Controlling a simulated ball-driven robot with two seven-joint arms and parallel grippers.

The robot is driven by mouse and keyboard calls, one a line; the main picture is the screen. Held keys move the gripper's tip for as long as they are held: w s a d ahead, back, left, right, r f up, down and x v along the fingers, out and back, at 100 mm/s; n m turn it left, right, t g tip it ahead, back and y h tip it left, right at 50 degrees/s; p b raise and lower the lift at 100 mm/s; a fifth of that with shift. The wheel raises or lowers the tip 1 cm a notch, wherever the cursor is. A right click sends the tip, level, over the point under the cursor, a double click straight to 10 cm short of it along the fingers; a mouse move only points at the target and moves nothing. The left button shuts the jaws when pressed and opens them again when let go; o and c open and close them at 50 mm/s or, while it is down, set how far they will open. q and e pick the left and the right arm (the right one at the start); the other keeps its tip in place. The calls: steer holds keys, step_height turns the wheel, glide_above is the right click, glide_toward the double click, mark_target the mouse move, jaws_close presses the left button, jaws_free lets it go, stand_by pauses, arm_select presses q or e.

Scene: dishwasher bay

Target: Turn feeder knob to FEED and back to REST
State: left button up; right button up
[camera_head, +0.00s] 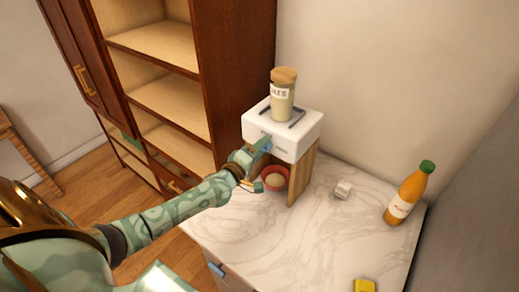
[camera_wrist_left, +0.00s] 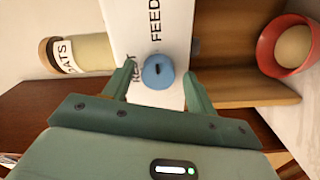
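The white feeder (camera_head: 283,131) stands on a wooden support on the marble counter, with a jar labelled OATS (camera_head: 282,96) on top. Its blue round knob (camera_wrist_left: 157,72) shows in the left wrist view, with a short dark mark on its face. The words FEED (camera_wrist_left: 155,18) and REST (camera_wrist_left: 134,68) are printed beside it; REST is partly covered by a finger. My left gripper (camera_head: 261,147) is at the feeder's front. Its fingers are open on either side of the knob, with gaps showing. A red bowl (camera_head: 275,178) with a pale round content sits below. My right gripper is not in view.
An orange bottle with a green cap (camera_head: 408,193), a small white block (camera_head: 343,190) and a yellow item (camera_head: 364,286) are on the counter (camera_head: 330,235). A wooden shelf unit (camera_head: 165,95) stands behind on the left. The counter's middle is clear.

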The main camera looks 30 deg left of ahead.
arm_select(q)
steer(key=s+a, duration=0.1)
steer(key=s, duration=1.5)
steer(key=shift+s+a, duration=0.15)
steer(key=shift+s, duration=0.05)
